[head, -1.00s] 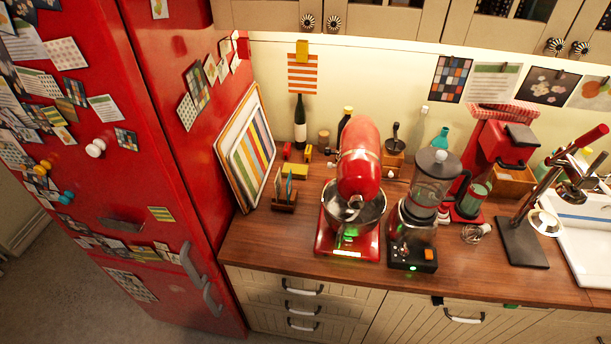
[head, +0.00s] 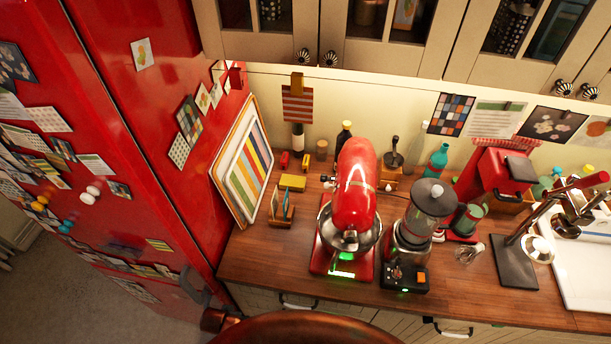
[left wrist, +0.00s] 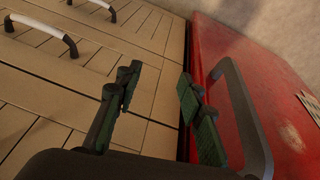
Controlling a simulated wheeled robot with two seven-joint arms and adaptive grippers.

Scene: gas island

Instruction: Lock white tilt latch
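A red stand mixer (head: 354,190) stands on the wooden counter, with a metal bowl (head: 366,238) under its head and a green light on its base. A small white piece (head: 328,184) shows at the mixer's left side; it may be the latch, but it is too small to tell its position. My left gripper (left wrist: 160,82) shows in the left wrist view with its dark green fingers apart and nothing between them. It is over the drawer fronts beside the red fridge, apart from the mixer. My right gripper is not in view.
A blender (head: 424,218) stands close to the mixer's right. A card holder (head: 283,208) and striped boards (head: 250,165) are to its left. The red fridge (head: 150,190) borders the counter; its dark handle (left wrist: 248,120) is near my left gripper. Wall cupboards (head: 380,55) hang above.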

